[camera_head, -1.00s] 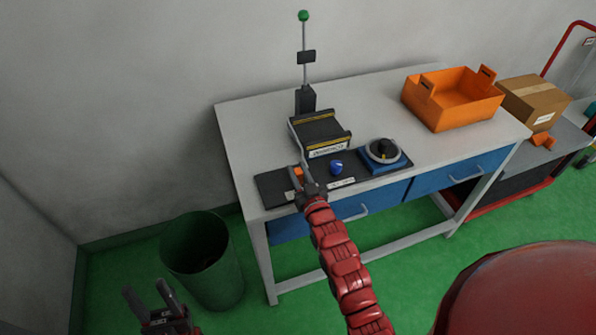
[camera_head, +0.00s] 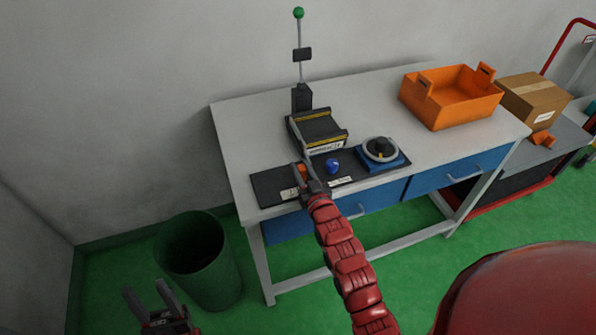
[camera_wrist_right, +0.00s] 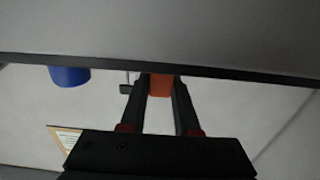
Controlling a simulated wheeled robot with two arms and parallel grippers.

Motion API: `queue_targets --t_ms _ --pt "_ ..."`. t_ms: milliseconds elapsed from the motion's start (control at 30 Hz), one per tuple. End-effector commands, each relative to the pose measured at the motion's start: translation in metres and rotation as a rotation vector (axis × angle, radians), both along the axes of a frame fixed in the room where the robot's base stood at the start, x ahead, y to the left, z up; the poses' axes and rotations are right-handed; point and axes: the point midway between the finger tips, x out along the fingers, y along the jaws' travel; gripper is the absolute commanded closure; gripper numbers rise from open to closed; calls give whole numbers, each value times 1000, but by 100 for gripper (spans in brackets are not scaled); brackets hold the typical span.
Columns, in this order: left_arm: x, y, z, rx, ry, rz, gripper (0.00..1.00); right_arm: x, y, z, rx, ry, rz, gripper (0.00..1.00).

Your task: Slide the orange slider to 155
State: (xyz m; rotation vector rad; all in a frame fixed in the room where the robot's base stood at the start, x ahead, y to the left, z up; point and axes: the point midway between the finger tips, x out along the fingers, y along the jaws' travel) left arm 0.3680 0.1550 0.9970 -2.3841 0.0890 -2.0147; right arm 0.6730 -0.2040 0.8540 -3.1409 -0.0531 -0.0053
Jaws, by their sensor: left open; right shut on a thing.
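The orange slider (camera_head: 304,168) sits on the dark control panel (camera_head: 268,184) at the front left of the workbench. My right gripper (camera_head: 301,172) reaches over the front edge and is shut on the slider. In the right wrist view the orange slider (camera_wrist_right: 160,86) is between the two fingertips. The scale numbers are too small to read, so I cannot tell the value. The blue knob (camera_head: 333,166) is just right of the slider; it also shows in the wrist view (camera_wrist_right: 69,76). My left gripper (camera_head: 152,297) is open and empty, low at the left, away from the bench.
A black dial on a blue base (camera_head: 370,163) is at the panel's right. Behind stand a small conveyor unit (camera_head: 318,128) and a green-topped lever (camera_head: 298,14). An orange crate (camera_head: 451,106) is at the back right. A green bin (camera_head: 220,270) stands on the floor.

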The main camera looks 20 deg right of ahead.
Motion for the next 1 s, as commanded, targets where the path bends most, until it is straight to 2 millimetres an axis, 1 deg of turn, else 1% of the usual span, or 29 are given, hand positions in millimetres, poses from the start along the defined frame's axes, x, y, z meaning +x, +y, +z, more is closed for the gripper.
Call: queue_targets --t_ms 133,167,300,333,600,733,867,967,1000 --pt "0 0 1 0 -1 0 50 0 1 0 2 1 1 100" --pt "0 0 1 0 -1 0 50 0 1 0 3 2 1 68" --pt "0 0 1 0 0 0 50 0 1 0 3 2 1 43" --pt "0 0 1 0 0 0 50 0 1 0 3 2 1 40" --pt "0 0 1 0 0 0 50 0 0 -1 2 3 0 40" --pt "0 0 -1 0 0 0 50 -8 0 -3 2 5 -1 40" --pt "0 0 -5 0 0 0 50 -28 -1 -4 3 6 0 40" --pt "0 0 -8 0 0 0 50 -51 -2 -6 3 10 -2 40" --pt "0 0 -10 0 -1 0 50 -61 -2 -4 3 6 -1 40"
